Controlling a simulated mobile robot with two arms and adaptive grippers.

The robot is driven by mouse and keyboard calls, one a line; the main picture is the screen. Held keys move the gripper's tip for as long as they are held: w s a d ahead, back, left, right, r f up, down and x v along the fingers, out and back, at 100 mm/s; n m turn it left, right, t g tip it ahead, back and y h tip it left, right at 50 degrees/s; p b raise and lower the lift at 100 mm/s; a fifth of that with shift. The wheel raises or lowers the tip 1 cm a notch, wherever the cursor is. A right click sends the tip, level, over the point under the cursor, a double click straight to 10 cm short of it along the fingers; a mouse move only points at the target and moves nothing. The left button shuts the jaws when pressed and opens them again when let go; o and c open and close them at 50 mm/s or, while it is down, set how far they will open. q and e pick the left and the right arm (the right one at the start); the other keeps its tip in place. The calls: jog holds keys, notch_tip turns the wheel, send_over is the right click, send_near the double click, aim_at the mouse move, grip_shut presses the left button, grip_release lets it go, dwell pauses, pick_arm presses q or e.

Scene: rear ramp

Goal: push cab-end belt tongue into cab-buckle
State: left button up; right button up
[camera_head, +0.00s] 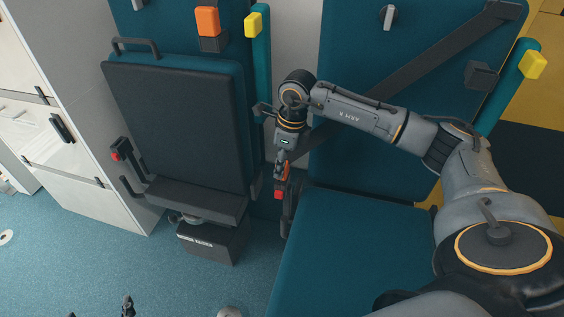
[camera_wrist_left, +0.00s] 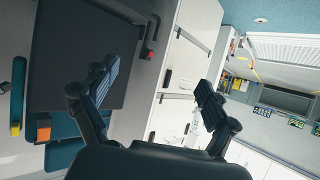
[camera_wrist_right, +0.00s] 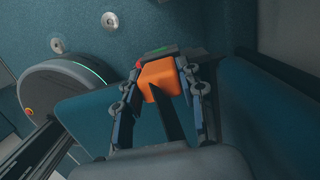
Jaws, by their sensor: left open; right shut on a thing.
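The belt tongue with an orange grip (camera_wrist_right: 160,76) is held between the fingers of my right gripper (camera_wrist_right: 163,85). In the head view my right gripper (camera_head: 281,166) points down in the gap between the two seats, shut on the orange grip. Directly below is a dark upright buckle with a red part (camera_head: 279,194), beside the teal bench. In the right wrist view a bit of red (camera_wrist_right: 137,65) shows just beyond the grip. The fingers and grip hide where tongue and buckle meet; I cannot tell whether it is inserted. My left gripper (camera_wrist_left: 150,98) is open and empty.
A dark folding seat (camera_head: 170,120) stands left of the gap, with another red-topped buckle (camera_head: 115,155) at its left side. The teal bench (camera_head: 340,255) lies to the right. Another orange block (camera_head: 207,20) and a yellow block (camera_head: 253,25) are above. Blue floor (camera_head: 110,265) is open at lower left.

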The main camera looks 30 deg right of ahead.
jog(key=shift+w+d+r, duration=0.1)
jog(key=shift+w+r, duration=0.1)
jog(key=shift+r, duration=0.65)
grip_shut()
jog(key=shift+r+p, duration=0.15)
jog(key=shift+p, duration=0.25)
jog(key=shift+s+r, duration=0.1)
jog(key=shift+r, duration=0.05)
jog(key=shift+s, duration=0.1)
pick_arm(q)
jog(key=s+a+f+g+y, duration=0.1)
jog(key=s+a+f+g, duration=0.1)
jog(key=s+f+g, duration=0.2)
jog(key=shift+s+f, duration=0.25)
jog(key=shift+s, duration=0.3)
pick_arm(e)
jog(key=shift+r, duration=0.1)
pick_arm(q)
jog(key=shift+a, duration=0.1)
jog(key=shift+w+r+p, duration=0.1)
jog(key=shift+r+p, duration=0.05)
jog(key=shift+p, duration=0.15)
jog(key=shift+s, duration=0.2)
